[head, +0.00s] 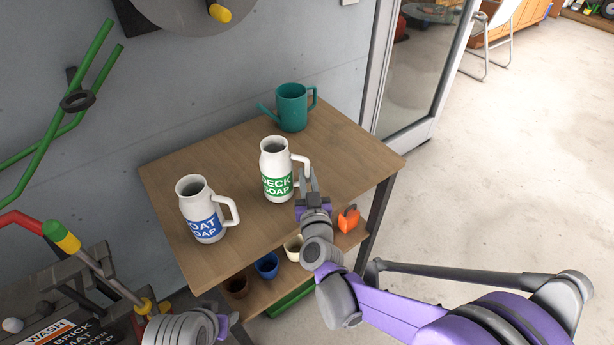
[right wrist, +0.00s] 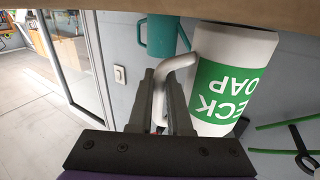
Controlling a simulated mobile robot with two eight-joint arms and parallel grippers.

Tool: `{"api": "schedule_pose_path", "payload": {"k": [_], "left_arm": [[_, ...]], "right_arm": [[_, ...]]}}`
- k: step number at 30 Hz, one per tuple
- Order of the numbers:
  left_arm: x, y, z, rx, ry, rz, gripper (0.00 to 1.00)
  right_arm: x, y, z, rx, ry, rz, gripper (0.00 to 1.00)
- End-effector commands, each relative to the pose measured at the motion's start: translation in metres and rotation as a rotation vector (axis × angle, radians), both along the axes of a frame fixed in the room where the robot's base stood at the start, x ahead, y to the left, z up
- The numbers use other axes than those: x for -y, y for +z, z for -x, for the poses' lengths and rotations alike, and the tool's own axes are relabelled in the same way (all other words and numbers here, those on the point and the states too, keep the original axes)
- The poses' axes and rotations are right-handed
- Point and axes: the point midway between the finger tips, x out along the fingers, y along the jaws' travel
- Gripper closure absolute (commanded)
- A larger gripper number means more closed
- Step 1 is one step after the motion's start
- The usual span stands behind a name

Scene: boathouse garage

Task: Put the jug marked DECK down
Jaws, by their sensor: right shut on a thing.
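The white jug marked DECK SOAP (head: 273,160), with a green label, is upright over the wooden table top. It also shows upside down in the right wrist view (right wrist: 228,85). My right gripper (head: 309,182) is shut on its handle, to the right of its body; the fingers around the handle show in the right wrist view (right wrist: 165,90). The base is at or very close to the table top; I cannot tell whether it touches.
A white jug with a blue BOAT SOAP label (head: 199,205) stands at the table's left. A teal watering can (head: 292,106) stands at the back. The wooden table (head: 235,145) is bare between them. Small pots, including a blue one (head: 266,265), sit on the shelf below.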

Motion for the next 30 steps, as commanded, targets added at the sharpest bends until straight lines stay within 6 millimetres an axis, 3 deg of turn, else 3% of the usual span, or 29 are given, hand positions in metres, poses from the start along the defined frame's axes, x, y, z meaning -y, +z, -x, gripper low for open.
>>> {"api": "schedule_pose_path", "payload": {"k": [10, 11, 16, 28, 30], "left_arm": [[0.0000, -0.0055, 0.0003, -0.002, 0.000, 0.000, 0.50], [0.0000, -0.0053, 0.0003, -0.002, 0.000, 0.000, 0.50], [0.0000, -0.0049, 0.0003, -0.001, 0.000, 0.000, 0.50], [0.0000, -0.0049, 0.0003, -0.002, 0.000, 0.000, 0.50], [0.0000, -0.0049, 0.0003, -0.002, 0.000, 0.000, 0.50]], "right_arm": [[0.0000, -0.0057, 0.0001, 0.000, 0.000, -0.001, 1.00], [0.0001, -0.0054, 0.0001, 0.000, 0.000, -0.001, 0.80], [0.0001, -0.0050, 0.0000, 0.000, 0.000, 0.000, 0.49], [0.0000, -0.0052, 0.0001, 0.000, 0.000, 0.000, 0.48], [0.0000, -0.0052, 0.0001, 0.000, 0.000, 0.000, 0.57]]}}
